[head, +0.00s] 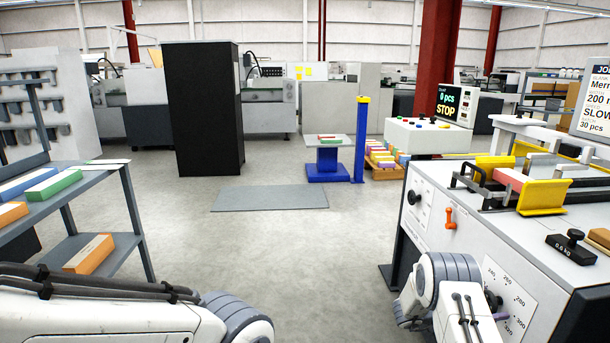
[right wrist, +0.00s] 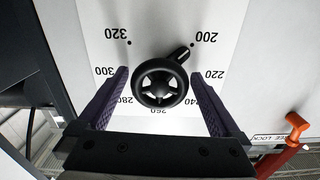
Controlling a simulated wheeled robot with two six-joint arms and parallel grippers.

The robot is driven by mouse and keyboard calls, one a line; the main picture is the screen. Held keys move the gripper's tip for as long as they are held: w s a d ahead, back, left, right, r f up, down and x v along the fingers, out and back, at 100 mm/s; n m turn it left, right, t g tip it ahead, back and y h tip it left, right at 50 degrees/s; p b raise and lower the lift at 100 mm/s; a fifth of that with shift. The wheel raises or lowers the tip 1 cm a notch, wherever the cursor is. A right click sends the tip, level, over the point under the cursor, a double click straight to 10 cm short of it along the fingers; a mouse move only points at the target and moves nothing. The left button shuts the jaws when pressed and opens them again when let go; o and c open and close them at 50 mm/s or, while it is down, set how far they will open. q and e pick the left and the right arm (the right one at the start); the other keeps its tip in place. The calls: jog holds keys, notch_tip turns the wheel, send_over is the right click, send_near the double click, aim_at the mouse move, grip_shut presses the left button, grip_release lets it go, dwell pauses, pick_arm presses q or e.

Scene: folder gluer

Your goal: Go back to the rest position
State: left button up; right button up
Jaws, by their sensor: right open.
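My right gripper (right wrist: 159,76) is open in the right wrist view. Its two dark purple fingers stand on either side of a black handwheel (right wrist: 160,96), with gaps to its rim. The handwheel has a small crank grip at its upper right and sits on a white dial plate (right wrist: 225,35) numbered from 200 to 320. In the head view my right arm reaches to the machine's front panel at the lower right, and the wrist hides most of the gripper and handwheel. My left arm crosses the lower left, with its gripper out of the picture.
The machine (head: 430,190) on the right carries an orange lever (head: 450,218), yellow guides (head: 543,197) and a black block (head: 571,247). A grey shelf rack (head: 75,202) with cartons stands left. Open floor lies between, with a grey mat (head: 270,198) and a black cabinet (head: 202,110) beyond.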

jog(key=m+b, duration=0.1)
jog(key=m, duration=0.2)
jog(key=shift+f+m, duration=0.1)
jog(key=shift+m, duration=0.3)
jog(key=shift+m+b, duration=0.3)
jog(key=shift+m, duration=0.2)
jog(key=shift+w, duration=0.1)
